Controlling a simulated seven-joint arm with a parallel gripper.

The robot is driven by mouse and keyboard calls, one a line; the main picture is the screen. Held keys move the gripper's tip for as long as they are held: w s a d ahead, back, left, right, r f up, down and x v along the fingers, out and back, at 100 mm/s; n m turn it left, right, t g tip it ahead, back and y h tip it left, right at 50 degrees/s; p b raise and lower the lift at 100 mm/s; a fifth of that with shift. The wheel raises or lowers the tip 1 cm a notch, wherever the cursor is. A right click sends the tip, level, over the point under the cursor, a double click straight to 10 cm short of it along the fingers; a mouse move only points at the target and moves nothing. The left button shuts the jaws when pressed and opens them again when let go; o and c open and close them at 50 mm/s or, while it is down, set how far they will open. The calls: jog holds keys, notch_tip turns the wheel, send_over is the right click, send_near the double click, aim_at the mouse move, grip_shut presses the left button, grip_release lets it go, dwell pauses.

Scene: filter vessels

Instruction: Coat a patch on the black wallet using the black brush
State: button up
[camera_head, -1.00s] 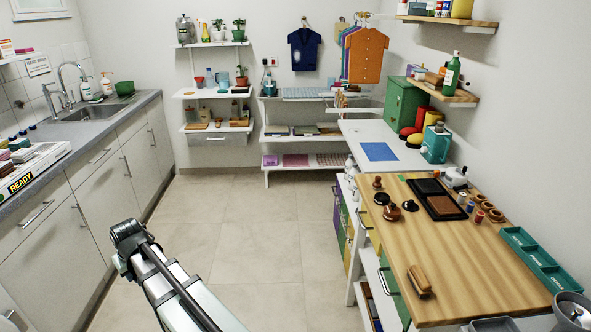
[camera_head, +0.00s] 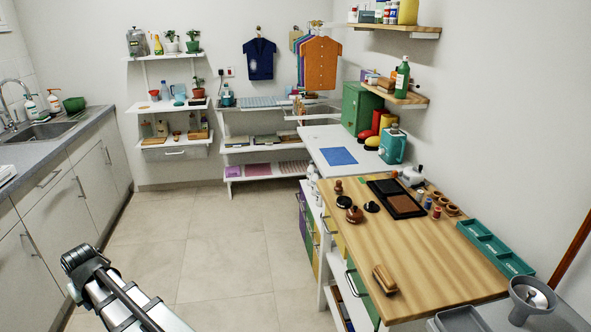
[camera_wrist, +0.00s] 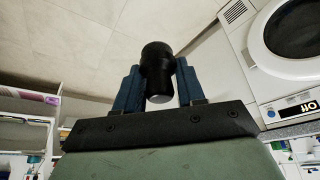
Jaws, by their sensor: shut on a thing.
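My gripper (camera_wrist: 158,85) is shut on a black, round-bodied thing (camera_wrist: 156,60), its blue fingers on either side. It looks like the black brush, but I see no bristles. In the head view only part of my arm shows, low on the left, and the gripper's grip is not visible there. On the wooden worktop lies a flat black piece (camera_head: 380,186) with a dark panel and a brown panel. I cannot tell whether this is the black wallet.
The wooden worktop (camera_head: 440,262) carries a wooden brush (camera_head: 384,279), a black knob-shaped thing (camera_head: 372,206), brown round pieces (camera_head: 354,214) and a green tray (camera_head: 494,246). A blue mat (camera_head: 338,156) lies on the white table. The tiled floor (camera_head: 215,245) is clear. The wrist view shows a white appliance (camera_wrist: 250,60).

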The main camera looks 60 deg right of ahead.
jog(key=s+r, duration=0.3)
jog(key=s, duration=0.4)
jog(key=s+d+r+m+h, duration=0.1)
jog(key=s+d+m, duration=0.25)
jog(key=d, duration=1.25)
jog(key=s+d+r+m+g+h, duration=0.15)
jog(key=s+d, duration=0.25)
jog(key=d, duration=1.1)
jog(key=s+d+m+h, duration=0.1)
jog(key=s+d+m, duration=0.3)
jog(key=d, duration=1.2)
jog(key=s+d+r+m+g, duration=0.2)
jog(key=s+d+m, duration=0.4)
jog(key=s+d, duration=0.4)
jog(key=s+d+r+m+g, duration=0.2)
jog(key=s+d+m, duration=0.4)
jog(key=d, duration=1.6)
jog(key=s+d+r+m+g, duration=0.2)
jog(key=s+d+r+m, duration=0.2)
jog(key=s+d, duration=1.1)
jog(key=shift+s+d+r+m, duration=0.4)
jog(key=shift+d+m, duration=0.25)
jog(key=shift+m, duration=0.35)
